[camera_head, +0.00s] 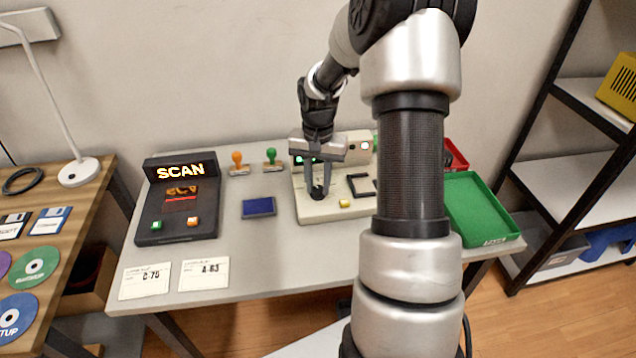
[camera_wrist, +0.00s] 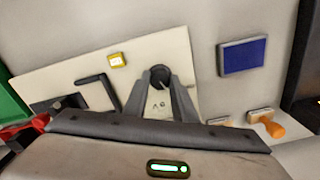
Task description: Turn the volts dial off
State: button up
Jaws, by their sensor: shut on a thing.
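A beige instrument box (camera_head: 335,207) stands on the grey table, and its panel (camera_wrist: 70,78) also shows in the wrist view. A round black dial (camera_wrist: 160,76) sits on this panel, and in the head view the dial (camera_head: 318,192) is partly covered by the fingers. My gripper (camera_head: 318,190) points down at the panel with its two fingers on either side of the dial. In the wrist view my gripper (camera_wrist: 162,85) is closed on the dial. The dial's lettering is too small to read.
A yellow button (camera_wrist: 117,60) and a black bracket-shaped handle (camera_wrist: 97,88) are on the same panel. A blue pad (camera_head: 259,206), two stamps with orange (camera_head: 237,158) and green (camera_head: 271,156) handles, and a scanner (camera_head: 178,200) stand left. A green tray (camera_head: 484,208) is right.

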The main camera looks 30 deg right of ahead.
aim_at(318, 188)
jog(key=shift+n, duration=0.3)
jog(key=n+p, duration=0.2)
jog(key=n, duration=0.1)
jog(key=shift+r, duration=0.15)
jog(key=shift+n+p, duration=1.05)
jog(key=shift+n, duration=1.65)
jog(key=o, duration=1)
jog(key=shift+o, duration=0.2)
notch_tip(318, 188, up, 17)
jog(key=p, duration=0.2)
